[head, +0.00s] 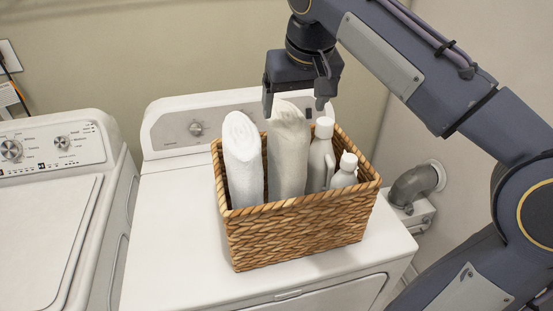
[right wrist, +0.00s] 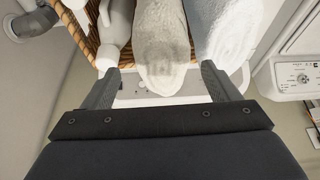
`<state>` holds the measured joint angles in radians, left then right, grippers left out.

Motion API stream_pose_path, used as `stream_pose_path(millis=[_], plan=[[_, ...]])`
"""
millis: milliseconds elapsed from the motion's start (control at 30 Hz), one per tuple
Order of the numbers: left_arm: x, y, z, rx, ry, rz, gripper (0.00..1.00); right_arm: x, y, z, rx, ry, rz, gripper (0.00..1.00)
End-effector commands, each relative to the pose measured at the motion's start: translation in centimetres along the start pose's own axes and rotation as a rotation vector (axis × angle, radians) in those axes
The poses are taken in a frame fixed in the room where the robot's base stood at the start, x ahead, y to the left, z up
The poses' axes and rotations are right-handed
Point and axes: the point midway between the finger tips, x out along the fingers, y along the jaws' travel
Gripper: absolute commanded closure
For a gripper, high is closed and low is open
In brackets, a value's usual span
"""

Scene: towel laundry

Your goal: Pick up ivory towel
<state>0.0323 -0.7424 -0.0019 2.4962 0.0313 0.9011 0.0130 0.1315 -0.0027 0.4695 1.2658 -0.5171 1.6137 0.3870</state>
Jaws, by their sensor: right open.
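The ivory towel (head: 287,150) is rolled and stands upright in a wicker basket (head: 300,232), between a white rolled towel (head: 242,160) and white bottles. My right gripper (head: 295,98) is open above the top of the ivory towel. In the right wrist view, the ivory towel (right wrist: 162,55) lies in the gap between the two fingers of my right gripper (right wrist: 160,85), and contact cannot be told. The white towel (right wrist: 222,35) is just right of the ivory one there. My left gripper is not in view.
The basket stands on a white dryer (head: 170,240). A taller bottle (head: 320,155) and a smaller one (head: 346,170) are right of the ivory towel. A washer (head: 50,230) stands at the left. A wall is behind, and a grey duct (head: 415,185) is at the right.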

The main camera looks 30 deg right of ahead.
Motion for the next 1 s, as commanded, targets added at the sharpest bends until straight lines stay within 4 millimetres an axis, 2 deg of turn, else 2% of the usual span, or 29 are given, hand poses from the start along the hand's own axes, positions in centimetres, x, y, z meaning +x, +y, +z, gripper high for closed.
stream_pose_path(millis=[67,367,600,900,1000], plan=[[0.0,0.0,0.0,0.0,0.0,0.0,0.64,0.2,0.1,-0.4,0.007,-0.002,0.003,0.18],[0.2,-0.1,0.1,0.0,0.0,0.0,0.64,3.5,-0.1,-0.7,0.008,-0.003,0.003,0.18],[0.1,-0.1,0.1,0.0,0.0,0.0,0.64,6.9,-0.2,-0.9,0.009,-0.002,0.003,0.18],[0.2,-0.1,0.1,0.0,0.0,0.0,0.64,7.7,-0.2,-0.8,0.007,-0.005,0.003,0.18],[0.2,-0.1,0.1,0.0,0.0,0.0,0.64,7.8,-0.2,-0.8,0.006,-0.008,0.004,0.3]])
